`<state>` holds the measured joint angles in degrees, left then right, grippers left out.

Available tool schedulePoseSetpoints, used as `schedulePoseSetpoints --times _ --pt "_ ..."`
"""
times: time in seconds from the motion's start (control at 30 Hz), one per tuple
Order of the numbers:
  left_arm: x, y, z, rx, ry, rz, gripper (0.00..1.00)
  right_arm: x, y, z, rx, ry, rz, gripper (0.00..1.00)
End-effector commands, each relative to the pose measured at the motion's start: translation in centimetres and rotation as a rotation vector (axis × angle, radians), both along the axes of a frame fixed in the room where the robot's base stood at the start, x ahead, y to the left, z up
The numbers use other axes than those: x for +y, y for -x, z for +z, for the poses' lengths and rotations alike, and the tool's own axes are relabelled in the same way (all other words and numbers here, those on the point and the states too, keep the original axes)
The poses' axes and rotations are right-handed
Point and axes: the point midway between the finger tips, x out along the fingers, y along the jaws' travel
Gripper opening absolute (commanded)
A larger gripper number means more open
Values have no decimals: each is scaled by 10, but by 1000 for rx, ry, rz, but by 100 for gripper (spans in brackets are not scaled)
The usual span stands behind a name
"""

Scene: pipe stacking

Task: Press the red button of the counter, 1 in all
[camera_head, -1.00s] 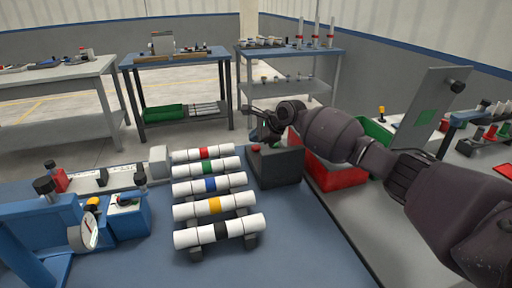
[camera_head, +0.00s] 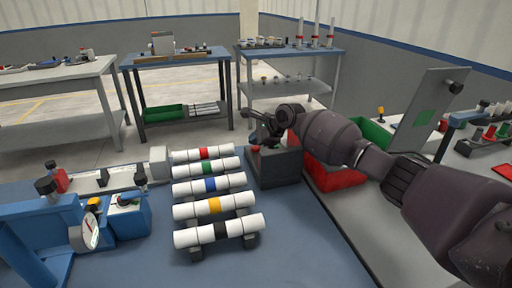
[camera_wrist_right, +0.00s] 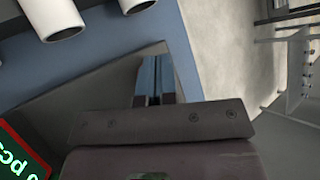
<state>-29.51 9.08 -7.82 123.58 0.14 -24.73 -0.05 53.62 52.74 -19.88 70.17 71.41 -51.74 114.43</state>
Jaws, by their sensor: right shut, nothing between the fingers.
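The counter is a dark grey box (camera_head: 279,168) on the blue table, right of the pipe rack. Its red button (camera_head: 254,149) shows partly at the top left of the box. My right gripper (camera_head: 256,141) is shut and empty, with its fingertips right at the button; I cannot tell whether they touch or press it. In the right wrist view the shut fingers (camera_wrist_right: 155,82) point down over the counter's grey top (camera_wrist_right: 85,88) and hide the button. The counter's lit display (camera_wrist_right: 22,158) shows at the lower left. My left gripper is not in view.
Several white pipes with coloured bands (camera_head: 209,186) lie on a rack left of the counter. A blue fixture with a gauge (camera_head: 90,231) stands at the left. A red bin (camera_head: 333,178) and a green bin (camera_head: 377,133) are right of the counter, behind my arm.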

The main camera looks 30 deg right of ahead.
Motion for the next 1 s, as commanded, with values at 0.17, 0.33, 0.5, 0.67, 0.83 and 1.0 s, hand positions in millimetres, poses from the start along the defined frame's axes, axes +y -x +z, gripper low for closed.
schedulePoseSetpoints --times 0.17,0.33,0.5,0.67,0.83,1.0 --pt "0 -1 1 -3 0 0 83 0 0 -1 -1 0 -1 0" --pt "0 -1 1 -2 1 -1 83 0 0 -1 -1 0 -1 0" --pt "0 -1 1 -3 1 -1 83 0 0 -2 -1 0 -1 0" --pt "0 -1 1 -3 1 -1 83 0 0 -3 -1 0 -1 0" --pt "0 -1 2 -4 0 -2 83 0 0 -5 -1 0 -1 0" --pt "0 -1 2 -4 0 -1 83 0 0 -7 0 0 0 0"
